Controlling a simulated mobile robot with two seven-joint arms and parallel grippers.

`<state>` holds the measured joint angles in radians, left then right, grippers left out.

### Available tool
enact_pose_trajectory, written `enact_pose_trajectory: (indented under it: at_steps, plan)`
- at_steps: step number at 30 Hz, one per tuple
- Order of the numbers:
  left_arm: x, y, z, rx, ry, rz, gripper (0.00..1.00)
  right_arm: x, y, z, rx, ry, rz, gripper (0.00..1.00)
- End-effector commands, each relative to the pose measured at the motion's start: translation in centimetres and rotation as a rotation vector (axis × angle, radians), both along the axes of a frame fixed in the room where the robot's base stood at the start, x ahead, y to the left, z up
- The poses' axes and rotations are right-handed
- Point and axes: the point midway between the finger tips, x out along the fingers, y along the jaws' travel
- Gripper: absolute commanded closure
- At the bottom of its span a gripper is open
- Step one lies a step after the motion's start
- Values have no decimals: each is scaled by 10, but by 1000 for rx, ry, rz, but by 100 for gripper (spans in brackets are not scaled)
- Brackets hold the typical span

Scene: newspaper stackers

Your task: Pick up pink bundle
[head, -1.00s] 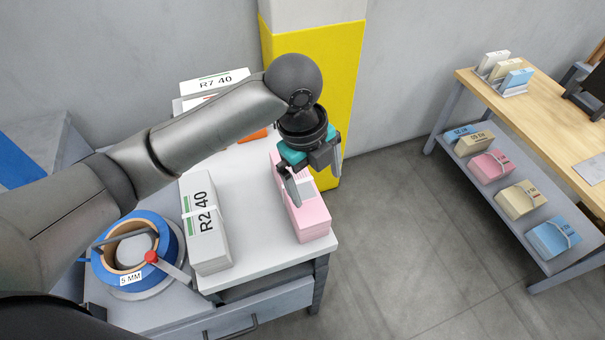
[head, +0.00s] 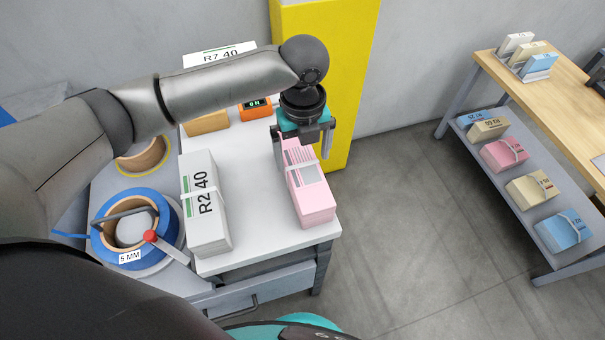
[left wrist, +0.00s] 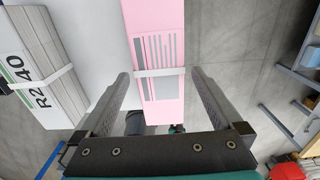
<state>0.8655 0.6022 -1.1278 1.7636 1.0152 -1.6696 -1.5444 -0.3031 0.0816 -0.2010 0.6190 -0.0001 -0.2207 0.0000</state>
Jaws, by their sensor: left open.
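The pink bundle (head: 315,205) lies on the white tabletop near its right edge, with a white band and a grey-striped label. My left gripper (head: 303,158) is open above its far part, one finger on each side. In the left wrist view the pink bundle (left wrist: 157,28) runs between the two open fingers (left wrist: 160,76), with space on both sides. The gripper does not hold it. The far end of the bundle is partly hidden by the gripper in the head view. My right gripper is not in view.
A white R2 40 bundle (head: 205,215) lies left of the pink one, with bare tabletop (head: 255,190) between. A yellow pillar (head: 345,60) rises behind. A shelf table (head: 520,210) with several bundles stands at right.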

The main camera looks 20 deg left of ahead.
Motion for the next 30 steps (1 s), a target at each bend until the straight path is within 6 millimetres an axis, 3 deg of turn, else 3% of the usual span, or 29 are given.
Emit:
enact_pose_trajectory:
  at_steps: [5, 15, 21, 30]
  plan:
    - [0, 0, -9, -1, -1, 0, 0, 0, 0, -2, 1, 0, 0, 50]
    - [-2, 1, -54, 0, 0, -1, 0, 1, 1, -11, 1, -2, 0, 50]
    - [-1, 1, -54, -1, -3, -1, 0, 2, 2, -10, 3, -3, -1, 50]
    - [-1, 1, -54, 0, -2, -1, 31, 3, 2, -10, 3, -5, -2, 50]
